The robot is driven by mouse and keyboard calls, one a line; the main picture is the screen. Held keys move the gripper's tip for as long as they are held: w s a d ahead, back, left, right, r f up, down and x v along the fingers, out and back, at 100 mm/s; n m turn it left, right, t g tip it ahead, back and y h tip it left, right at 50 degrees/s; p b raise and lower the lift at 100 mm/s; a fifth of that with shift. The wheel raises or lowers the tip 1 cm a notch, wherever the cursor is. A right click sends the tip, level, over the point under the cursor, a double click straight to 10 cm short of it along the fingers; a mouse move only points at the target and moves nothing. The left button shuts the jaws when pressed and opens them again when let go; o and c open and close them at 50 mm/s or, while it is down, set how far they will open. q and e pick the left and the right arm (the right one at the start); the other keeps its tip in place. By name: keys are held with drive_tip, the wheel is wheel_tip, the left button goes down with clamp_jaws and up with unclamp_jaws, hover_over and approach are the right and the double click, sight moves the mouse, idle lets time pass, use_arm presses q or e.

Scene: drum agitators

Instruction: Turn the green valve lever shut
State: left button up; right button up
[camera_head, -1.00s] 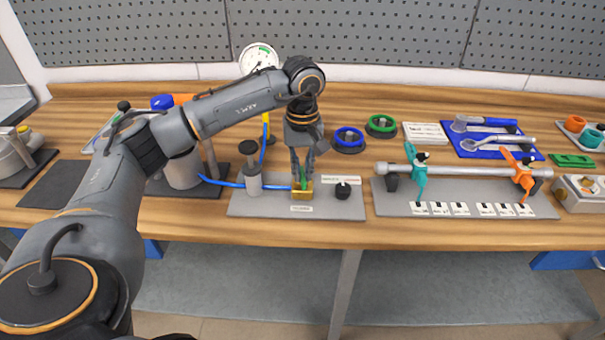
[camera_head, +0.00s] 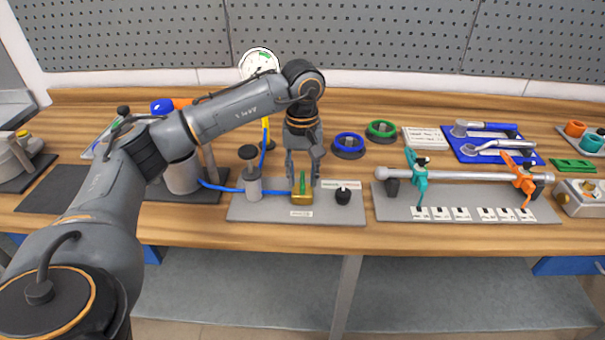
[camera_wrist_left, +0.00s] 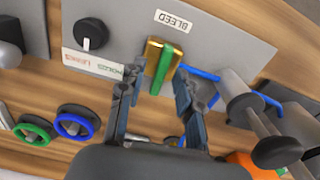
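The green valve lever (camera_head: 302,183) sits on a small brass valve block (camera_head: 302,199) on a grey plate, above a "BLEED" label. In the left wrist view the lever (camera_wrist_left: 162,70) lies across the brass block (camera_wrist_left: 153,50). My left gripper (camera_head: 302,180) points down from above, its fingers open on either side of the lever. In the left wrist view the fingertips of the left gripper (camera_wrist_left: 156,72) are apart, with a gap visible between them and the lever. My right gripper is not in view.
A blue hose (camera_head: 225,186) runs to the valve from the left, past a grey cylinder (camera_head: 252,183). A black knob (camera_head: 343,194) is on the same plate, right of the valve. Blue (camera_head: 348,144) and green (camera_head: 381,130) ring handles stand behind. A pipe with teal and orange levers is right.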

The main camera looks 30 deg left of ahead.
sight(302, 179)
use_arm(q)
wheel_tip(302, 179, up, 12)
idle(0.6)
idle(0.5)
